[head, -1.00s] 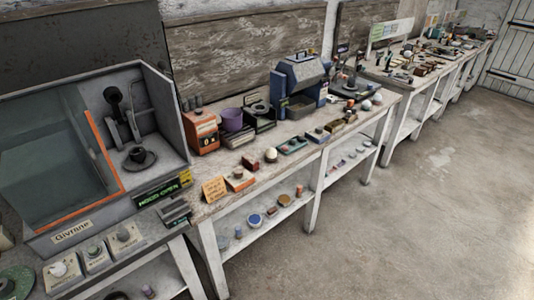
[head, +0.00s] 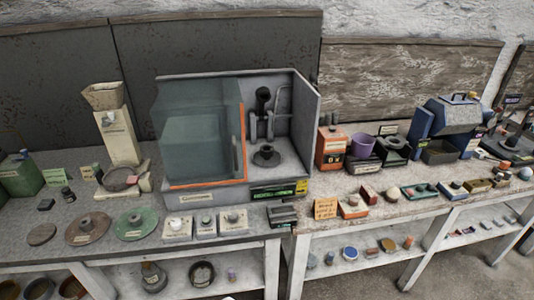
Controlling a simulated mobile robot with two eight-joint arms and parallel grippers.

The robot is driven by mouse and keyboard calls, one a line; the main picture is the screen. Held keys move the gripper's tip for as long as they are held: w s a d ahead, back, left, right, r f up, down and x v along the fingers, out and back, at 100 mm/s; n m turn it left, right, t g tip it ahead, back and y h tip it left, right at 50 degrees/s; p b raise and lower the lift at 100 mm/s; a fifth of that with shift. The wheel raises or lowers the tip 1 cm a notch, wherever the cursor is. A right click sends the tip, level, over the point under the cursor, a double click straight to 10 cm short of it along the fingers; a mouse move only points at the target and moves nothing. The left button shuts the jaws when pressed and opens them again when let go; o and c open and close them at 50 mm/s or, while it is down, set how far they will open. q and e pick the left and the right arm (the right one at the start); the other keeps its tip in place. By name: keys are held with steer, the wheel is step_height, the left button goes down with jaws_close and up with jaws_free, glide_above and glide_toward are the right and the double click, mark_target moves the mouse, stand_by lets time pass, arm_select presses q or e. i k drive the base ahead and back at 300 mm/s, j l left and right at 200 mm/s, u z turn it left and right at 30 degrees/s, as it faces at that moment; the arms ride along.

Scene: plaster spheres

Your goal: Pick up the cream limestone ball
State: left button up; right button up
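A small round cream ball with a reddish lower part (head: 393,193) sits near the front edge of the right-hand bench. Another pale, whitish ball (head: 525,173) lies farther right on the same bench. I cannot tell from this distance which of them is limestone. Neither of my grippers is in view.
A glass-fronted grey cabinet (head: 205,196) with an orange frame stands on the left bench. An orange box (head: 329,150), a purple pot (head: 362,145) and a blue machine (head: 450,128) stand behind the balls. Lower shelves hold several small items.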

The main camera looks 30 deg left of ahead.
mark_target(393, 192)
steer(key=i+l+z, duration=0.1)
steer(key=i+l, duration=0.25)
steer(key=i, duration=0.15)
steer(key=i+l, duration=0.25)
steer(key=i, duration=0.25)
steer(key=i+l+z, duration=0.15)
steer(key=i+l, duration=0.15)
steer(key=i, duration=0.2)
